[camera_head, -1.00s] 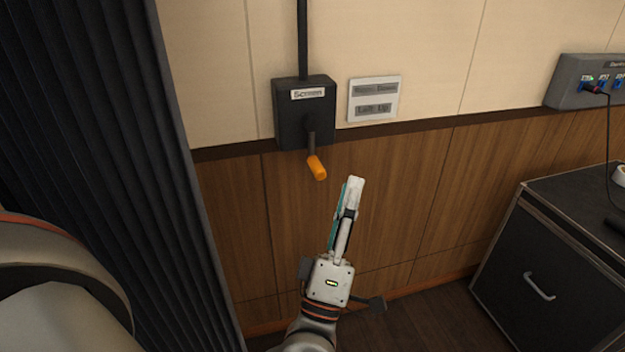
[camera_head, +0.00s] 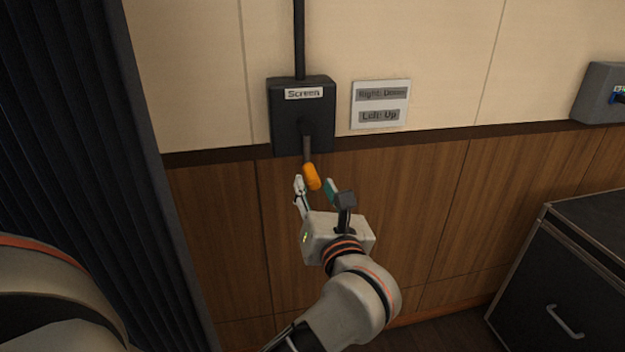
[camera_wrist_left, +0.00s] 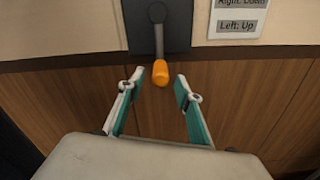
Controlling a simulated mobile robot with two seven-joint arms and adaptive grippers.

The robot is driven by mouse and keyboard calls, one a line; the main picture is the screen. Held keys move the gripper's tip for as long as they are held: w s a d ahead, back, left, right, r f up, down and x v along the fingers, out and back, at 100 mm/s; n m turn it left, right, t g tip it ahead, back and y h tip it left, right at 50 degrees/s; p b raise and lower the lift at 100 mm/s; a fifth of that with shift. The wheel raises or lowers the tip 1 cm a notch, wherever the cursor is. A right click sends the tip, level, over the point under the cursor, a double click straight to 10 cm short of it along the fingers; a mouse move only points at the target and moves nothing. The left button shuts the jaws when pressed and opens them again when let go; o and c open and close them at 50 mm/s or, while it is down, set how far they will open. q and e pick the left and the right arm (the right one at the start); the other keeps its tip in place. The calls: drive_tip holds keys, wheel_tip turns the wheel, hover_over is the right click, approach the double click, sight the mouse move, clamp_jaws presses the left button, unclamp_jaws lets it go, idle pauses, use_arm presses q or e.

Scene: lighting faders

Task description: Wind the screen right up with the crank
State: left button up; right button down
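The black crank box labelled "Screen" (camera_head: 302,122) is fixed to the wall. Its crank arm hangs down and ends in an orange handle (camera_head: 312,177). My left gripper (camera_head: 315,186) is open just below the box, a finger on either side of the handle. In the left wrist view the orange handle (camera_wrist_left: 160,72) lies between and slightly beyond the two open fingertips (camera_wrist_left: 159,88), with a gap on each side. A sign (camera_head: 380,104) beside the box reads "Right: Down" and "Left: Up". The screen itself is not in view. My right gripper is not in view.
A dark pleated curtain (camera_head: 90,170) hangs at the left. A black case (camera_head: 570,270) with a handle stands at the lower right. A grey socket panel (camera_head: 600,95) is on the wall at the right. The wood-panelled wall around the crank is clear.

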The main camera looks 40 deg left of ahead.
use_arm(q)
drive_tip(key=shift+x, duration=2.15)
